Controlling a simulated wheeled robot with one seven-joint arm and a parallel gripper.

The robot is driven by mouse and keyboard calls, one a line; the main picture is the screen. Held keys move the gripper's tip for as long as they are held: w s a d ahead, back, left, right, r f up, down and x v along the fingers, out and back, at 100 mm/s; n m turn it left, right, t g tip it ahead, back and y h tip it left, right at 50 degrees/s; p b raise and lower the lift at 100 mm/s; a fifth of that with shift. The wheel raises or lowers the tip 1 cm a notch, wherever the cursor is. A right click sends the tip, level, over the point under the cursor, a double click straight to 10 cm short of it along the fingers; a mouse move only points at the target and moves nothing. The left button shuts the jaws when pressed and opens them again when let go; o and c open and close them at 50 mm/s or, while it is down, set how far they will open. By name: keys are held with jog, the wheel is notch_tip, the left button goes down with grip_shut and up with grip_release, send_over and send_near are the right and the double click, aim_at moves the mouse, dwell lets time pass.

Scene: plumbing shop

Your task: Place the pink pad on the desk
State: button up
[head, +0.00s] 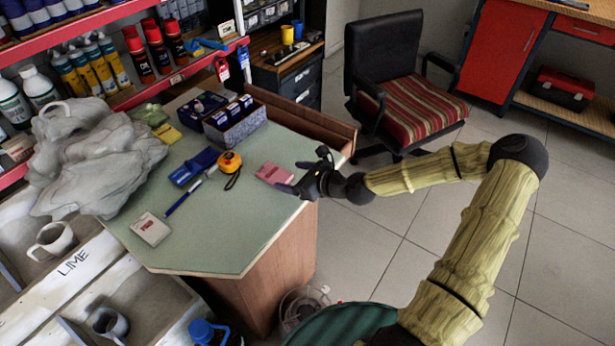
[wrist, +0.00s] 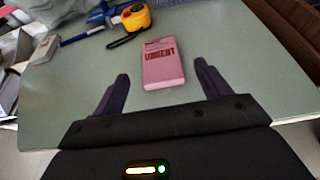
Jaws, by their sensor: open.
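The pink pad (head: 274,173) lies flat on the green desk top (head: 225,232), near its right edge. In the wrist view the pad (wrist: 163,66) has dark red lettering and sits just beyond and between my fingertips. My gripper (head: 290,178) is at the desk's right edge, low and close beside the pad. The pad appears to rest on the desk surface, apart from both fingers.
A yellow tape measure (head: 230,162), a blue pen (head: 184,196) and a white pad (head: 150,229) lie left of the pink pad. A box (head: 235,122) stands behind. A grey plastic-wrapped heap (head: 90,160) covers the desk's left. The front of the desk is clear. A chair (head: 403,85) stands behind my arm.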

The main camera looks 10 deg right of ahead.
jog(key=v, duration=0.5)
jog(key=shift+s+p, duration=0.1)
jog(key=shift+p, duration=0.2)
